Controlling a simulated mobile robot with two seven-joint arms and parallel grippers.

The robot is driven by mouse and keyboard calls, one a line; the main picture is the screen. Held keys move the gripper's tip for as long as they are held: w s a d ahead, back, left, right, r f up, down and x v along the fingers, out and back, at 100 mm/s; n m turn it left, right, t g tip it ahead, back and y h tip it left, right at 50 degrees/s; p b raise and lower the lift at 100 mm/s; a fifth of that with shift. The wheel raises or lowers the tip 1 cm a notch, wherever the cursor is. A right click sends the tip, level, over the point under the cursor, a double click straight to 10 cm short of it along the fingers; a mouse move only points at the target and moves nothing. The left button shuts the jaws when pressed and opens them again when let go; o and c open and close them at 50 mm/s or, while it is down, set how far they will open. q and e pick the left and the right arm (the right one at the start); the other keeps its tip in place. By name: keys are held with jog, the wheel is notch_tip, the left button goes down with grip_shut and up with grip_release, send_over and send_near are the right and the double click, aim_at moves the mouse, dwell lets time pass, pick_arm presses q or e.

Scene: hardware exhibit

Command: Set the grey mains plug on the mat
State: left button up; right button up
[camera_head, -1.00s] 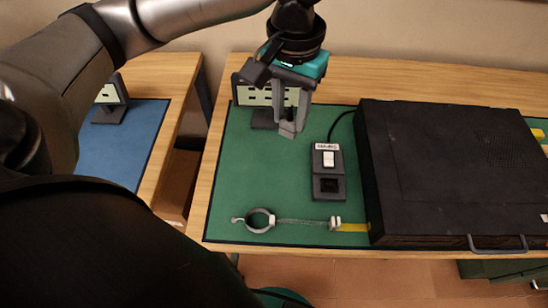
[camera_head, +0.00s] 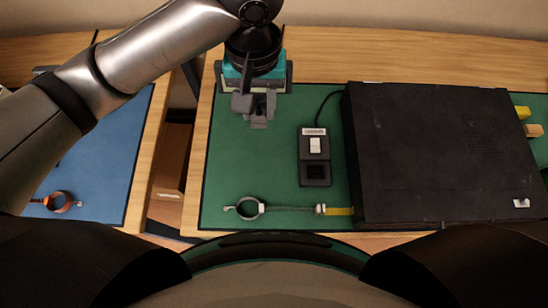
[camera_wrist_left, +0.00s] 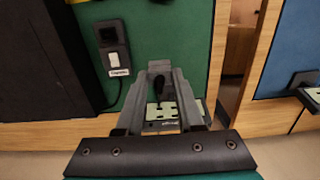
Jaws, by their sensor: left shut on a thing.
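My left gripper (camera_head: 260,108) points down over the back left part of the green mat (camera_head: 240,165). It is shut on the grey mains plug (camera_head: 259,122), which shows as a small grey block at the fingertips. In the left wrist view the fingers (camera_wrist_left: 160,72) close together at their tips, and the plug (camera_wrist_left: 160,64) is largely hidden between them. The green mat also shows in the left wrist view (camera_wrist_left: 175,30). Whether the plug touches the mat cannot be told. My right gripper is not in view.
A black switch box (camera_head: 314,158) with a cable lies right of the gripper, beside a large black case (camera_head: 430,155). A ring clamp (camera_head: 247,208) lies at the mat's front. A card stand (camera_wrist_left: 160,115) is behind the gripper. A blue mat (camera_head: 110,165) is left, across a gap.

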pick_arm(q)
jog(key=d+f+b, duration=0.1)
jog(key=f, duration=0.5)
jog(key=s+d+f+b, duration=0.1)
jog(key=f+b, duration=0.1)
jog(key=f, duration=0.5)
jog(key=d+f+b, duration=0.1)
jog(key=f+b, duration=0.1)
jog(key=f, duration=0.4)
jog(key=shift+s+f, duration=0.15)
jog(key=shift+f, duration=0.15)
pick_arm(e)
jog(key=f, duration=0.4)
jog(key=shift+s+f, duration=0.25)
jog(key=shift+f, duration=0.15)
pick_arm(q)
jog(key=shift+f, duration=0.15)
jog(key=o, duration=1)
